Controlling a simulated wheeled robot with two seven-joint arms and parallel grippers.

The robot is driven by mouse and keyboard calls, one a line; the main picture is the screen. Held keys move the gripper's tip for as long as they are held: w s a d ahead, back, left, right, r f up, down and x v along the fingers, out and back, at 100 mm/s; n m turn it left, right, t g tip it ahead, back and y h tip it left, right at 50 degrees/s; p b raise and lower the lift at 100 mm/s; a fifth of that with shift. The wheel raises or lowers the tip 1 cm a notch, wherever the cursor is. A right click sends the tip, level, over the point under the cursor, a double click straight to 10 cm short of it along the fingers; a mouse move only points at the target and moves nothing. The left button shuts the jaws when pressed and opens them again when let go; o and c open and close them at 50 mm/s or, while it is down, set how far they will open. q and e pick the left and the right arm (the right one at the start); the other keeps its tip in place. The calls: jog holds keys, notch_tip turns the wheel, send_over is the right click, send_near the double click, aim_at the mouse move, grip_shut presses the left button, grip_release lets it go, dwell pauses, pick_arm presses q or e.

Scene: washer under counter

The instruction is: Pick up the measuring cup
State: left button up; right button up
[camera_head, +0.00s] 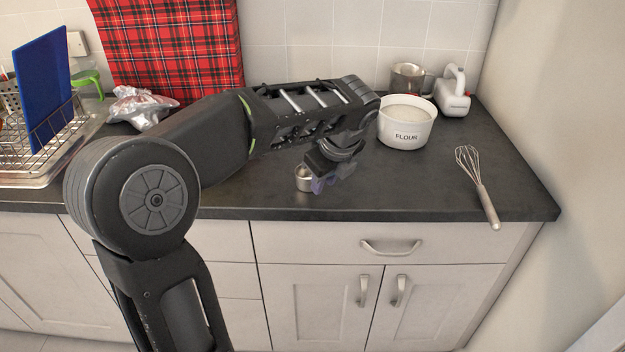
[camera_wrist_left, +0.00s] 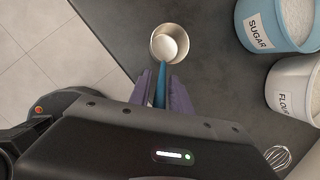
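The measuring cup is a small metal cup (camera_wrist_left: 169,42) with a blue handle (camera_wrist_left: 161,82). In the head view the cup (camera_head: 303,178) sits on the dark counter near its front edge, partly hidden by my left gripper. My left gripper (camera_head: 322,184) is low over the counter, just right of the cup. In the left wrist view its purple fingers (camera_wrist_left: 161,78) lie on either side of the blue handle, with the cup beyond the fingertips. The fingers are close to the handle, but I cannot tell whether they press on it. My right gripper is not in view.
A white flour tub (camera_head: 405,136) and a metal cup-like vessel (camera_head: 407,76) stand behind on the right. A whisk (camera_head: 476,185) lies at the right. A blue sugar tub (camera_wrist_left: 254,28) shows in the wrist view. A dish rack (camera_head: 50,135) stands left.

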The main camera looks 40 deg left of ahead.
pick_arm(q)
grip_shut()
jog(key=shift+r, duration=0.1)
notch_tip(320, 180, up, 10)
jog(key=shift+f+p, duration=0.1)
jog(key=shift+p, duration=0.5)
dwell(0.5)
